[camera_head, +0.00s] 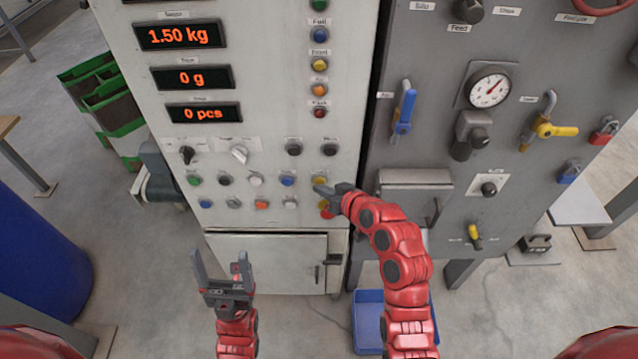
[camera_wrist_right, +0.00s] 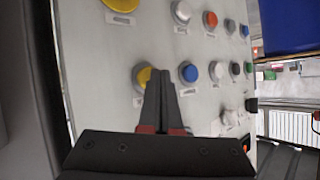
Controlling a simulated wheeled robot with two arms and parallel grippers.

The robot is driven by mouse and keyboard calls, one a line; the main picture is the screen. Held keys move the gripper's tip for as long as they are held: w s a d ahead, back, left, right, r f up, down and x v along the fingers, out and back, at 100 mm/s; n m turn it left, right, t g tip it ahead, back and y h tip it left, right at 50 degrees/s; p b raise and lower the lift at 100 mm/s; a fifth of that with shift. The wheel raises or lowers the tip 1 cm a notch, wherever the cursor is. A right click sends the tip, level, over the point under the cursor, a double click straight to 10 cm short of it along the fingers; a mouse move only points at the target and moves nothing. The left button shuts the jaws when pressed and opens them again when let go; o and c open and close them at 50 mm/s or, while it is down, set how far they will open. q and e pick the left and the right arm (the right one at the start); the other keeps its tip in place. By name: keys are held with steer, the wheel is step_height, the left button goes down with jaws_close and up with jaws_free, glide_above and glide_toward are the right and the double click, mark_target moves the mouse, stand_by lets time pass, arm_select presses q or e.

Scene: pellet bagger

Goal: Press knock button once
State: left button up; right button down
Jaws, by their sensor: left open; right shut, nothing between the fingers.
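The button panel is on the white cabinet (camera_head: 270,220). The small labels are too blurred to read, so I cannot tell which button is the knock button. My right gripper (camera_head: 318,190) is shut and empty, its tips at the yellow button (camera_head: 319,180) at the right end of the upper button row. In the right wrist view the shut fingertips (camera_wrist_right: 160,73) overlap the edge of the yellow button (camera_wrist_right: 142,75), with the blue button (camera_wrist_right: 188,72) just to the right. I cannot tell whether they touch the yellow one. My left gripper (camera_head: 219,256) is open and empty, low before the cabinet.
A red-and-yellow button (camera_head: 327,211) sits just below my right gripper. White (camera_head: 290,204) and orange (camera_head: 261,204) buttons are close by. A grey cabinet (camera_head: 440,130) with valves and a gauge stands to the right. A blue bin (camera_head: 368,322) is on the floor.

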steer(key=shift+s, duration=0.55)
steer(key=s, duration=0.6)
stand_by(0.9)
